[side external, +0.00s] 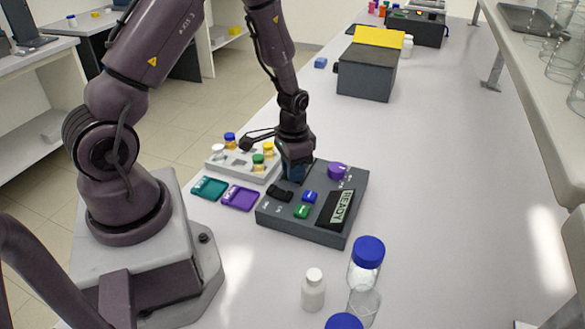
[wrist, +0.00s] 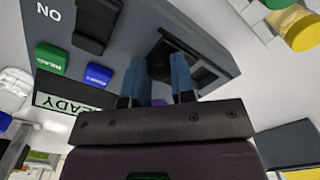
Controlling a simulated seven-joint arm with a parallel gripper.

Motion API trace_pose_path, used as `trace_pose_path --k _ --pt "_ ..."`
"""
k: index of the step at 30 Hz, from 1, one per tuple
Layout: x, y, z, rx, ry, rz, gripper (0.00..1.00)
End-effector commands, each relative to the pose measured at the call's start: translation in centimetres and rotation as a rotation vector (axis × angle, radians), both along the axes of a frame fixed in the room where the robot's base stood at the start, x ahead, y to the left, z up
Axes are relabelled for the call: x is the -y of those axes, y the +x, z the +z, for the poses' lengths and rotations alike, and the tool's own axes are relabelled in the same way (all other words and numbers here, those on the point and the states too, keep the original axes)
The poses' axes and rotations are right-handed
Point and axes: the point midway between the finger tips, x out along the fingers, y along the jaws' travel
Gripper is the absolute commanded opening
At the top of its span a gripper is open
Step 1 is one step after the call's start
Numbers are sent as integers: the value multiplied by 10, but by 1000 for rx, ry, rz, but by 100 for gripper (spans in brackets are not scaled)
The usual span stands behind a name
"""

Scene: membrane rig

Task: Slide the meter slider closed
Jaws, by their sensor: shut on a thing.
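The meter is a dark grey box (side external: 310,222) on the bench, with a display reading READY (side external: 342,207). A dark slot (wrist: 205,72) with a raised frame shows in its top face in the wrist view. My gripper (side external: 294,176) is down at the box's far left corner, by this slot. In the wrist view its blue fingertips (wrist: 165,62) stand a little apart, shut on a small dark piece at the slot, seemingly the meter slider (wrist: 163,58). The fingers hide most of that piece, so I cannot tell how far the slot is covered.
The box carries a purple knob (side external: 337,171), a green button (side external: 302,211), a blue button (side external: 309,197) and a black switch (side external: 280,193). A vial rack (side external: 240,166) and teal (side external: 209,187) and purple (side external: 240,197) trays lie left. Bottles (side external: 313,290) stand in front. Bench right is clear.

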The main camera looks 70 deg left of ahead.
Motion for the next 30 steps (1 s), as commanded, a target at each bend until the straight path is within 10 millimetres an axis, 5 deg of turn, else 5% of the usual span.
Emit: trace_pose_path --k 9,20,21,24,30 --pt "-36 36 0 1 0 1 0" --pt "-42 41 1 6 5 1 0" --pt "-42 42 1 7 5 1 28" --pt "-42 42 1 7 5 1 50" --pt "-41 41 1 3 2 0 50"
